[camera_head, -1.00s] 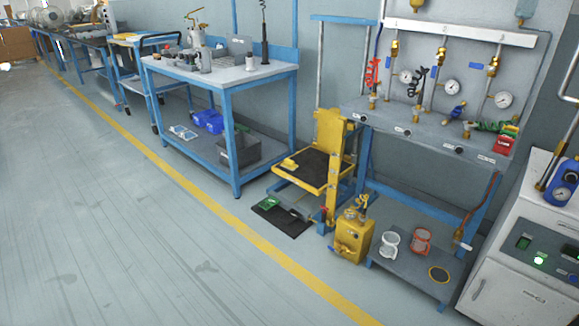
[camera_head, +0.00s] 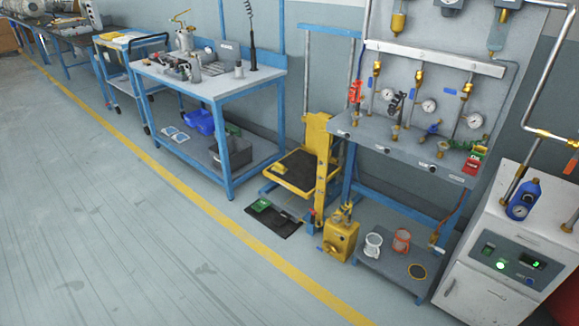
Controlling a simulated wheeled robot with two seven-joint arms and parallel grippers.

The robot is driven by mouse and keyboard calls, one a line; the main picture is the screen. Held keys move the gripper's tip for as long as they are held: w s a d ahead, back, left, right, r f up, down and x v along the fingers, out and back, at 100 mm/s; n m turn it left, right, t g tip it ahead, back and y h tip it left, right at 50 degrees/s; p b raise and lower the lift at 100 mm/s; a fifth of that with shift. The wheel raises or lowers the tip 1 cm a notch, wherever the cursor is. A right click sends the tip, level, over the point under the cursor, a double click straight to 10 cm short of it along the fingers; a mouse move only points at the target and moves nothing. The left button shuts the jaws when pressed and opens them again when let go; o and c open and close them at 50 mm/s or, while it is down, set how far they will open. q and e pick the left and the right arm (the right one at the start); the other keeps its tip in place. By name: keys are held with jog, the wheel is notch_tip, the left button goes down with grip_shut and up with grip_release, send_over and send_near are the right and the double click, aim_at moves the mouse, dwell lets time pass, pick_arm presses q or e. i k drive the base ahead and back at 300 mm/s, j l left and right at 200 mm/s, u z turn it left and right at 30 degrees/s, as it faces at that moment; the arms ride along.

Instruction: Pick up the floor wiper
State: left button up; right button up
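I cannot make out a floor wiper for certain in the head view. A black mat-like thing (camera_head: 272,220) with a green piece on it lies on the floor in front of the yellow lift, but I cannot tell what it is. Neither of my grippers shows in this view.
A blue-framed workbench (camera_head: 210,82) with tools stands at the left. A yellow lift (camera_head: 312,160), a yellow canister (camera_head: 341,238), a gauge bench (camera_head: 400,145) and a white cabinet (camera_head: 500,250) stand to the right. The grey floor (camera_head: 110,230) at the left is clear past the yellow line.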

aim_at(279, 168)
jog(key=i+j+z, duration=0.15)
jog(key=i+z, duration=0.25)
jog(key=i+j+z, duration=0.2)
jog(key=z, duration=0.25)
